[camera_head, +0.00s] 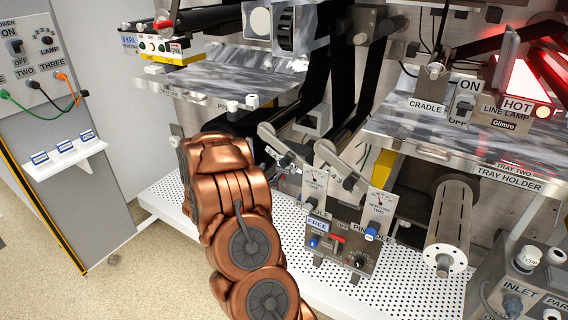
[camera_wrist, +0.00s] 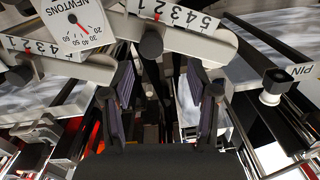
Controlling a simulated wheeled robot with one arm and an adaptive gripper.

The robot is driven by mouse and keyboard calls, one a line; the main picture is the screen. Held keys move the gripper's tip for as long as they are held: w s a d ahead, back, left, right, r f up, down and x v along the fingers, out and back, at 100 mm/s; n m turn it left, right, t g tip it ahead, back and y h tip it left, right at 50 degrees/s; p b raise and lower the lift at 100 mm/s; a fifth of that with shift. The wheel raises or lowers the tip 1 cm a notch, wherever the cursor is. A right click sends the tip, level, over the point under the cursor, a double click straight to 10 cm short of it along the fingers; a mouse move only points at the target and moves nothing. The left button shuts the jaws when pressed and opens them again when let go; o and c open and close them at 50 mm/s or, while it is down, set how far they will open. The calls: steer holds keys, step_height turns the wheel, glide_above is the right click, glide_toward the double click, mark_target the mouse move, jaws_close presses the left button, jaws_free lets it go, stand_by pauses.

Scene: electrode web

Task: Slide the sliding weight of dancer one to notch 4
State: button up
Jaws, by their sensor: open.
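Two dancer arms stand side by side in the head view, a left one (camera_head: 285,147) and a right one (camera_head: 340,167), each above a dial plate. In the wrist view, a near arm (camera_wrist: 190,42) carries a strip numbered 5 to 1 (camera_wrist: 178,16) with a red mark at its left end. A dark round knob (camera_wrist: 151,43) sits below that strip. Another numbered strip (camera_wrist: 35,46) lies at left. I cannot tell which arm is dancer one. My gripper (camera_wrist: 160,92) is open, with its fingers apart below the knob; it is hidden in the head view.
A Newtons dial (camera_wrist: 78,22) is close at upper left in the wrist view. A switch box (camera_head: 340,245) stands below the dancers. The tray holder (camera_head: 510,180) and a roller (camera_head: 450,225) are at right. A perforated deck (camera_head: 290,285) lies below.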

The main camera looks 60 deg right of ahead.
mark_target(283, 163)
steer(key=shift+s+d+g, duration=0.3)
steer(key=shift+s+d, duration=0.25)
steer(key=shift+d, duration=0.25)
steer(key=shift+w+d+p, duration=0.2)
steer(key=shift+d+p, duration=1.05)
steer(key=shift+d, duration=2.1)
jaws_close()
